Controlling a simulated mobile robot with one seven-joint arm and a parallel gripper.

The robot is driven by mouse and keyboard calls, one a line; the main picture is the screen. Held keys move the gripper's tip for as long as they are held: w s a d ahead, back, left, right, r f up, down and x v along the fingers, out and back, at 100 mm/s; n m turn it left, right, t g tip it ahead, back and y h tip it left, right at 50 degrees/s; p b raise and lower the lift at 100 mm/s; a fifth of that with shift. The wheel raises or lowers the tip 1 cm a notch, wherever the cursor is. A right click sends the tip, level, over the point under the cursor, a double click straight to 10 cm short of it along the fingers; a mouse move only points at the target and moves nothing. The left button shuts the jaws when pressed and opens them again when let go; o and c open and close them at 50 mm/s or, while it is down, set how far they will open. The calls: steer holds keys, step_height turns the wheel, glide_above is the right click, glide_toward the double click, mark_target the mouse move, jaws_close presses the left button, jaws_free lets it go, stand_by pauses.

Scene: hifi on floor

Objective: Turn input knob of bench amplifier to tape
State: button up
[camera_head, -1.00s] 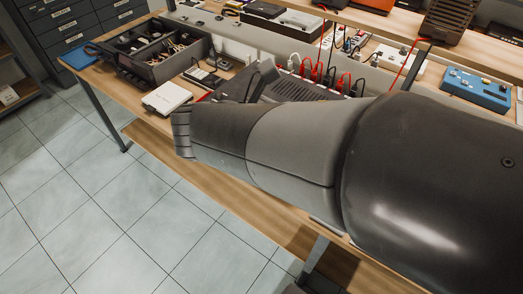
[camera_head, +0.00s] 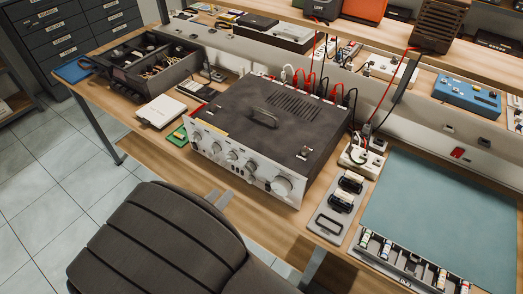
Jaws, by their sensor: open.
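The bench amplifier (camera_head: 265,120) is a wide dark-topped unit with a silver front, standing on the wooden bench. Its front panel faces the lower left and carries several silver knobs, the largest knob (camera_head: 281,186) at the right end. The labels are too small to read, so I cannot tell which knob is the input knob or where it points.
The wooden bench (camera_head: 160,150) has a narrow strip free before the amplifier. A white box (camera_head: 161,111) and green board (camera_head: 178,136) lie left. Red and black leads (camera_head: 320,85) rise behind. A tray with black parts (camera_head: 338,208) and a teal mat (camera_head: 440,215) lie right.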

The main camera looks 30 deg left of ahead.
mark_target(249, 168)
steer(key=w, duration=0.3)
steer(key=w+f, duration=0.1)
steer(key=w, duration=0.3)
steer(key=w+f, duration=0.1)
steer(key=w, duration=0.2)
steer(key=shift+w+f, duration=0.25)
steer(key=shift+w, duration=0.15)
steer(key=c, duration=1)
steer(key=shift+o, duration=0.2)
